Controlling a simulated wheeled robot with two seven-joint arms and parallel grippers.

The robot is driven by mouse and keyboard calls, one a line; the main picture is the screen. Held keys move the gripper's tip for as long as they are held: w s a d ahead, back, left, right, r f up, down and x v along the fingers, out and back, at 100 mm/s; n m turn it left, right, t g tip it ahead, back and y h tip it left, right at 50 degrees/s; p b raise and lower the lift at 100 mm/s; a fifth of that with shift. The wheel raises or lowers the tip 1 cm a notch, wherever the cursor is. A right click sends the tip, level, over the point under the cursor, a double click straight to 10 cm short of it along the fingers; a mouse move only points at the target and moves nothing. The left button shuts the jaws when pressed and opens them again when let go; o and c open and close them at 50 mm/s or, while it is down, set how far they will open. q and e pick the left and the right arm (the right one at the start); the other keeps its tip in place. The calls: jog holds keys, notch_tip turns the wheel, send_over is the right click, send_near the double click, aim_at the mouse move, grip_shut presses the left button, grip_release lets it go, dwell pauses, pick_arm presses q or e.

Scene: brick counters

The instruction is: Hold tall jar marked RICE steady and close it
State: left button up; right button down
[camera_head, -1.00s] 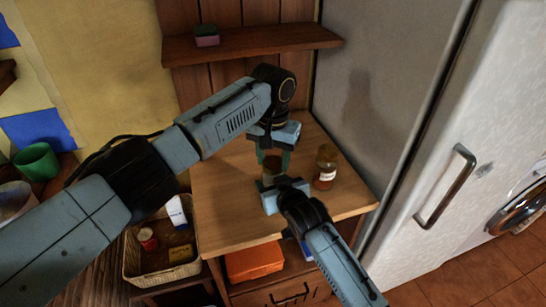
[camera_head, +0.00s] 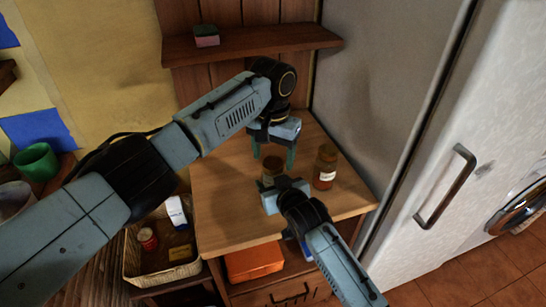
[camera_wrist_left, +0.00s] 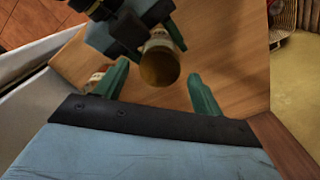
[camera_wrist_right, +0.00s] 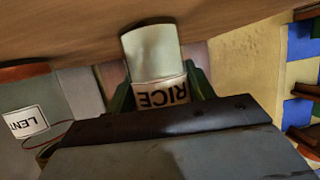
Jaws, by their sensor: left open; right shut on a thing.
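The RICE jar (camera_wrist_right: 150,50) shows its label upside down in the right wrist view. In the head view the jar (camera_head: 272,163) is near the middle of the wooden counter, partly hidden. My right gripper (camera_head: 274,182) is shut on it from the front. In the left wrist view the jar's round top (camera_wrist_left: 160,67) is brown and looks covered by a lid; how tightly it sits I cannot tell. My left gripper (camera_head: 274,156) is open and empty, pointing down above the jar, its fingers apart from it.
A second jar with a brown lid (camera_head: 325,167) stands close to the right; its label (camera_wrist_right: 25,122) begins LENT. A grey appliance side (camera_head: 380,90) bounds the counter (camera_head: 220,190) on the right. A basket (camera_head: 150,280) sits lower left. The counter's left part is clear.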

pick_arm(q)
notch_tip(320, 180, up, 3)
jog(key=shift+r, duration=0.15)
jog(key=shift+c, duration=0.5)
jog(key=n, duration=0.1)
jog(key=r+n, duration=0.1)
jog(key=n, duration=0.1)
jog(key=shift+r+n, duration=0.25)
jog(key=shift+n, duration=0.05)
notch_tip(320, 180, up, 2)
jog(key=n, duration=0.5)
jog(key=shift+f, duration=0.15)
jog(key=shift+f, duration=3.9)
jog(key=shift+c, duration=0.4)
